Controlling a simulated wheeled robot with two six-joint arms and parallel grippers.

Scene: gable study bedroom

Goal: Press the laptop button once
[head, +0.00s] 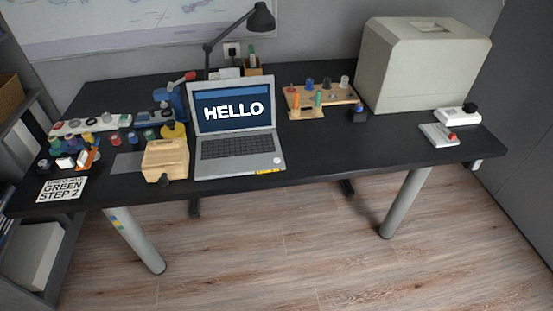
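A silver laptop (215,168) stands open near the front edge of the black desk, left of its middle. Its screen (232,108) is lit blue and reads HELLO. A small round whitish button (277,160) shows at the right of the palm rest, below the dark keyboard (237,146). A yellow label (268,171) is on the front edge below it. Neither of my grippers is in view, and nothing covers the laptop.
The black desk (340,154) is bare right of the laptop. A wooden box (166,160) stands close on its left. A wooden rack (305,98), a black lamp (207,62) and a large beige case (420,70) stand behind or right. Wooden floor (300,240) before the desk is clear.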

